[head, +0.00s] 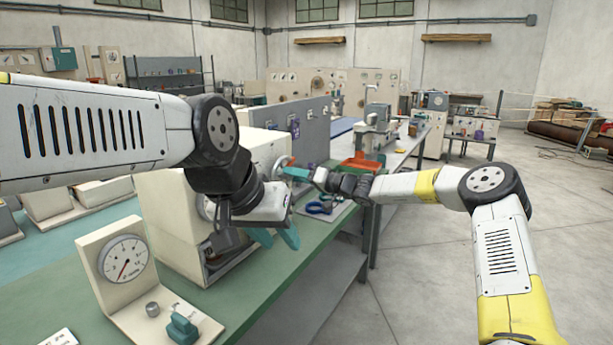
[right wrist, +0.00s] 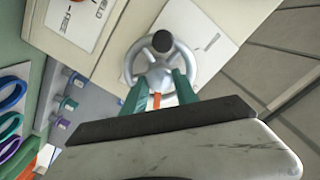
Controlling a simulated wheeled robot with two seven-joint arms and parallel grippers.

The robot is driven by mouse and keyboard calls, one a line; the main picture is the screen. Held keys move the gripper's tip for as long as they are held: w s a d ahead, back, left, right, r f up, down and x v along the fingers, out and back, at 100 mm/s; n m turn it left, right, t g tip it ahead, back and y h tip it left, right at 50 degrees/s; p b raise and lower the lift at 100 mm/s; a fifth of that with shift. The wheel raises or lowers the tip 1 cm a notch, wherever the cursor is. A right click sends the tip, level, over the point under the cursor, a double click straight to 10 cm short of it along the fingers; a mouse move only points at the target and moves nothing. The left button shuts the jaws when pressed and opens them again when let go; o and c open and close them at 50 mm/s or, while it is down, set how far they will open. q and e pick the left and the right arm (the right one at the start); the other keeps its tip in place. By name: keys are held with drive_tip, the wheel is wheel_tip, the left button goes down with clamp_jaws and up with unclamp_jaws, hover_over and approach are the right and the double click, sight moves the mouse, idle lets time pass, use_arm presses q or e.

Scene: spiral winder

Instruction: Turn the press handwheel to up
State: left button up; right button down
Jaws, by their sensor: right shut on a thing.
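The press handwheel (right wrist: 146,60) is a light grey spoked wheel with a dark knob, mounted on a pale panel. In the right wrist view the knob is at the wheel's top side. My right gripper (right wrist: 158,88) has its teal fingers shut on the wheel's near rim and hides part of it. An orange-red strip shows between the fingers. In the head view the handwheel (head: 281,165) is small and partly hidden by my right gripper (head: 290,170). My left gripper (head: 276,238) hangs over the green bench, its teal fingers apart and empty.
A dial gauge (head: 124,260) on a cream stand is at the front left of the green bench (head: 250,285). A red-orange tray (head: 361,164) and blue rings (head: 319,207) lie beyond my grippers. A plate labelled FREE and HELD (right wrist: 80,18) is beside the wheel. Open floor is right.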

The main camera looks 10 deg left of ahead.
drive_tip(key=n, duration=1.1)
drive_tip(key=shift+s+f+n, duration=0.1)
drive_tip(key=shift+s+n, duration=0.05)
drive_tip(key=shift+n, duration=0.15)
idle(0.4)
drive_tip(key=c, duration=1)
unclamp_jaws()
drive_tip(key=shift+o, duration=0.2)
drive_tip(key=v, duration=0.7)
drive_tip(key=shift+s+d, duration=0.15)
drive_tip(key=shift+d, duration=0.2)
